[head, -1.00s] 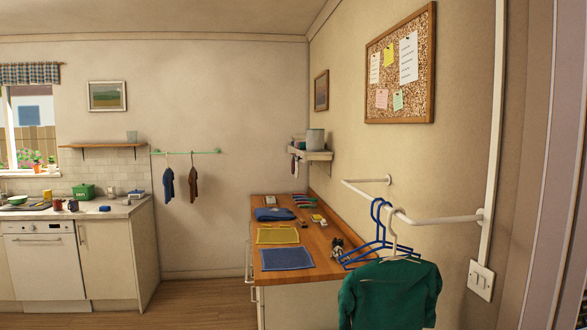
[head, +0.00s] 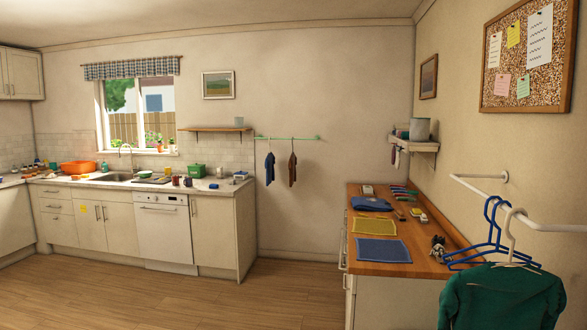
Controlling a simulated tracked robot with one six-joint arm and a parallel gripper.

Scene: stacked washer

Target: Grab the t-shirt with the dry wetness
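A dark green long-sleeved garment (head: 502,297) hangs on a white hanger on the white wall rail at the lower right, close to me. On the far wall, a blue garment (head: 270,168) and a brown garment (head: 292,169) hang from a thin green rail. A folded blue cloth (head: 370,203) lies on the wooden counter. I cannot tell which of these is a t-shirt or which is dry. My gripper is not in view.
The wooden counter (head: 400,268) on the right also holds a yellow cloth (head: 380,227) and a blue cloth (head: 382,250). Empty blue hangers (head: 488,245) hang on the white rail (head: 530,221). The wood floor (head: 200,300) in the middle is clear. A kitchen counter runs along the left.

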